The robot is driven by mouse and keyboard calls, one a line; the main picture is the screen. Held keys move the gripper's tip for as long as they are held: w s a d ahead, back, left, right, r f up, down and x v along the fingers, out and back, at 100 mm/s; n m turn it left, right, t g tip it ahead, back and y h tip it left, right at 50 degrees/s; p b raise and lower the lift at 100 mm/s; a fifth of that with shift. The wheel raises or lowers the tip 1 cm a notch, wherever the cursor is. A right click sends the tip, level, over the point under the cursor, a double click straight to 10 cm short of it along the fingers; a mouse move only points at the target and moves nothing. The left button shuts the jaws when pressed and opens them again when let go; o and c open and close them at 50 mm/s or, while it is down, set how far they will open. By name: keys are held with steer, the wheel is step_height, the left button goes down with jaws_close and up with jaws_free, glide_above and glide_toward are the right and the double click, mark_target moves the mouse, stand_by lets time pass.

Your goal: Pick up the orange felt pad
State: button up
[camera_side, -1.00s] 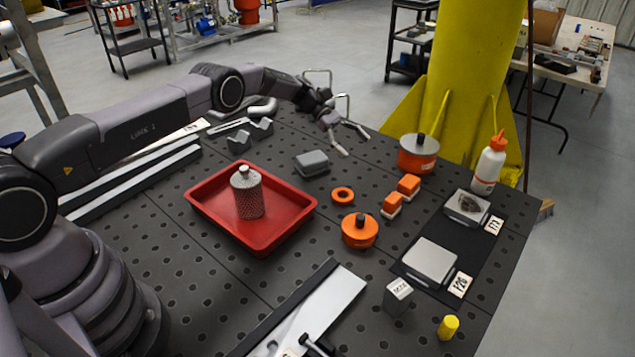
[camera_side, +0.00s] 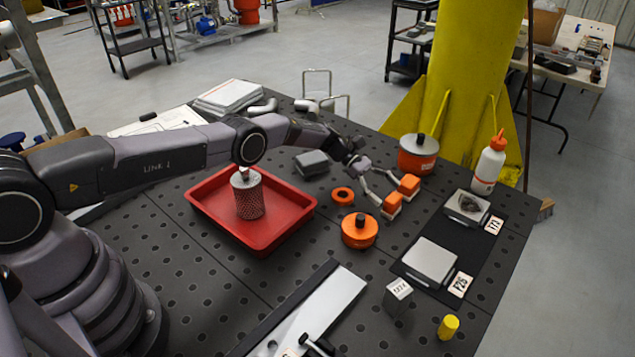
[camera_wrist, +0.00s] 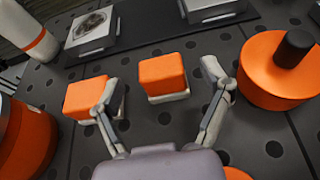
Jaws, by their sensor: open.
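Two orange blocks with pale undersides lie side by side; I take these as the felt pads. The nearer pad in the side view (camera_side: 392,203) is the one between my fingertips in the wrist view (camera_wrist: 163,74), slightly ahead of them. The other pad (camera_side: 409,183) is at the left in the wrist view (camera_wrist: 86,97), with my left finger crossing its right edge. My gripper (camera_side: 386,191) is open and empty, its fingers spread wide in the wrist view (camera_wrist: 160,84). I cannot tell whether a finger touches either pad.
A black-knobbed orange disc (camera_side: 358,232) and an orange ring (camera_side: 343,195) lie close by. An orange canister (camera_side: 417,156) and a white bottle (camera_side: 489,166) stand behind. A black mat (camera_side: 454,262) carries grey plates. A red tray (camera_side: 285,226) holds a knurled cylinder.

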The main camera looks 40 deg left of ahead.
steer(key=shift+x, duration=1.25)
steer(key=c, duration=1.2)
steer(key=shift+r, duration=0.25)
steer(key=shift+c, duration=0.2)
